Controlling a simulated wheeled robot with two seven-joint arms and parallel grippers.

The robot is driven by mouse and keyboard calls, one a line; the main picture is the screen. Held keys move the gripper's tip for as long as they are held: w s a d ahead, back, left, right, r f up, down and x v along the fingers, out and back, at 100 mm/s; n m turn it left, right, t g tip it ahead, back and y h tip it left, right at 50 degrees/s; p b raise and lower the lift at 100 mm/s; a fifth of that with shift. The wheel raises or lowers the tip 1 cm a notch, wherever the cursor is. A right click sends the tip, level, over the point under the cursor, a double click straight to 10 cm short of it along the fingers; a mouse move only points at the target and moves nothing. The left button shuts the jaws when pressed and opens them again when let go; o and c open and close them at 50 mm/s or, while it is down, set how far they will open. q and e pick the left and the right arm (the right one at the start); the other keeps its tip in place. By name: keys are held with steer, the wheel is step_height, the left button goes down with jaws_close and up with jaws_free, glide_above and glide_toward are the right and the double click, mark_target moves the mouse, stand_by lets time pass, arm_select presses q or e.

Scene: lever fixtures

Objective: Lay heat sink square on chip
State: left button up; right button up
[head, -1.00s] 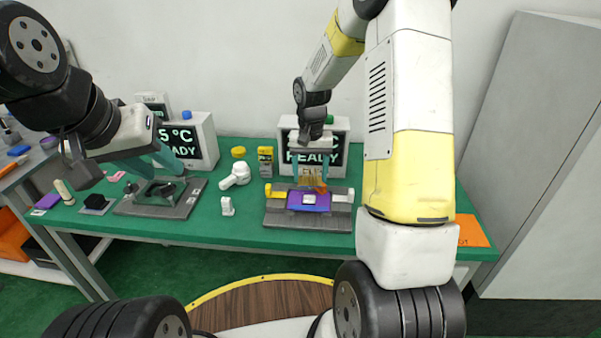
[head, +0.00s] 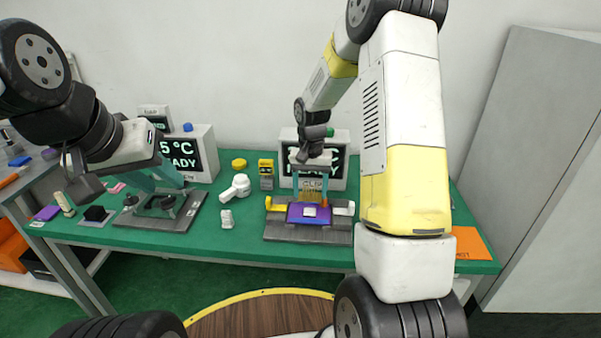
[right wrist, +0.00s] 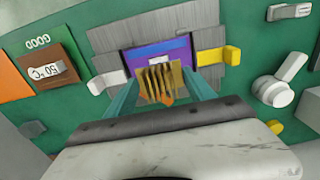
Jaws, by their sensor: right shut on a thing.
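My right gripper (head: 310,184) is shut on the gold finned heat sink (head: 312,190), held between its teal fingers above and behind the chip (head: 310,211). The pale chip sits on a purple board (head: 295,213) in a grey fixture (head: 305,234). In the right wrist view the heat sink (right wrist: 160,84) hangs in front of the purple board (right wrist: 142,62), fins toward the camera, and covers part of it. I cannot tell its exact gap to the chip. My left gripper (head: 157,180) is open and empty above another grey fixture (head: 160,218) at the left.
A yellow lever (head: 274,203) and a white lever (head: 343,208) flank the board. A display box (head: 286,172) stands behind. An orange mat (head: 472,246) lies at right.

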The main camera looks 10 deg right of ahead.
mark_target(310, 212)
steer(key=shift+f, duration=2.65)
steer(key=o, duration=1.5)
